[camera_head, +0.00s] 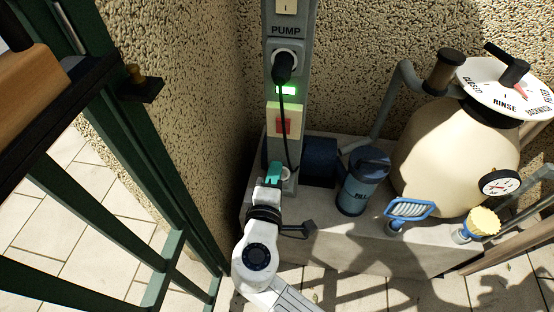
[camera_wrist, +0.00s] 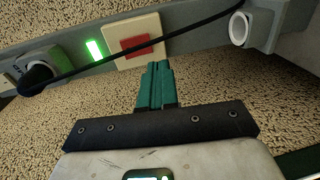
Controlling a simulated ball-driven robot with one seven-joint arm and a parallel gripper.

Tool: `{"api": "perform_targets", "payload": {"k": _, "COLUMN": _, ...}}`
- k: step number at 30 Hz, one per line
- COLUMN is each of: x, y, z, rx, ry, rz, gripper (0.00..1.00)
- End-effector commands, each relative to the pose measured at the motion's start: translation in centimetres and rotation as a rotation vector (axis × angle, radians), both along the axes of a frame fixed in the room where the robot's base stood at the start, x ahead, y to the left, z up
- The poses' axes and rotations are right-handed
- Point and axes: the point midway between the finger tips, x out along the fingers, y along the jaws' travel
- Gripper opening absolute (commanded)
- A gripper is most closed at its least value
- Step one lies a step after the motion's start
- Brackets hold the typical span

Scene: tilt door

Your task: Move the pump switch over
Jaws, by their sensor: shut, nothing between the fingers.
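A grey post carries the word PUMP (camera_head: 286,30). Lower on it is a cream switch plate (camera_head: 271,108) with a red rocker (camera_head: 284,124); the red rocker (camera_wrist: 137,46) also shows in the wrist view. A lit green lamp (camera_head: 287,90) sits between the rocker and the plugged-in black plug (camera_head: 284,67). My gripper (camera_head: 275,168) is below the plate in the head view, with its teal fingers together and empty. In the wrist view the fingertips (camera_wrist: 157,66) appear just short of the plate's lower edge. I cannot tell if they touch it, nor which way the rocker is tipped.
Another switch plate (camera_head: 287,6) is cut off at the top. A black cable (camera_wrist: 185,34) crosses in front of the post near the rocker. A blue canister (camera_head: 361,182) and a cream tank (camera_head: 445,160) stand to the right. A green metal gate (camera_head: 165,165) is at left.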

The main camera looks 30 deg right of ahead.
Motion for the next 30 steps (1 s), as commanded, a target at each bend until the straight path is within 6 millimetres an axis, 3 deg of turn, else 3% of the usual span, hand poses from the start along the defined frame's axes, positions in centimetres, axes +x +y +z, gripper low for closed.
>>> {"api": "perform_targets", "payload": {"k": 6, "x": -2.8, "y": 2.1, "z": -0.5, "rx": -0.001, "ry": 0.001, "rz": 0.002, "gripper": 0.00}}
{"api": "perform_targets", "payload": {"k": 12, "x": -4.2, "y": 3.0, "z": -0.6, "rx": 0.000, "ry": 0.000, "rz": 0.001, "gripper": 0.00}}
{"api": "perform_targets", "payload": {"k": 30, "x": -4.3, "y": 3.2, "z": -0.6, "rx": -0.001, "ry": -0.001, "rz": 0.000, "gripper": 0.00}}
